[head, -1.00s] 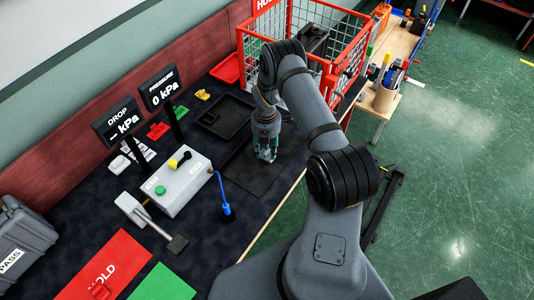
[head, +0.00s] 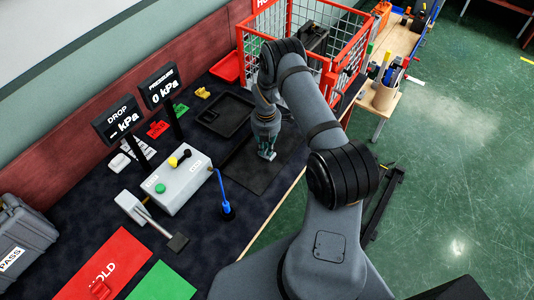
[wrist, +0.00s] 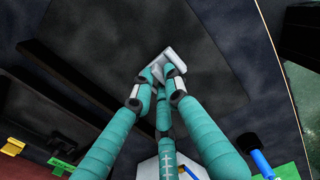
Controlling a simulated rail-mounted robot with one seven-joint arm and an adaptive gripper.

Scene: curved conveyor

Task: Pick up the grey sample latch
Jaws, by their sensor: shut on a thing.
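The grey sample latch (wrist: 171,60) shows in the wrist view as a small light-grey angled piece at the fingertips. My gripper (wrist: 160,85) has its teal fingers closed in around it, and they partly cover it. In the head view my gripper (head: 267,155) points down over the dark mat (head: 242,172) at the right part of the bench. The latch is hard to make out there, and I cannot tell whether it still touches the mat.
A black tray (head: 222,116) lies just behind my gripper. A red wire crate (head: 300,45) stands at the back right. The bench's front edge is close on the right.

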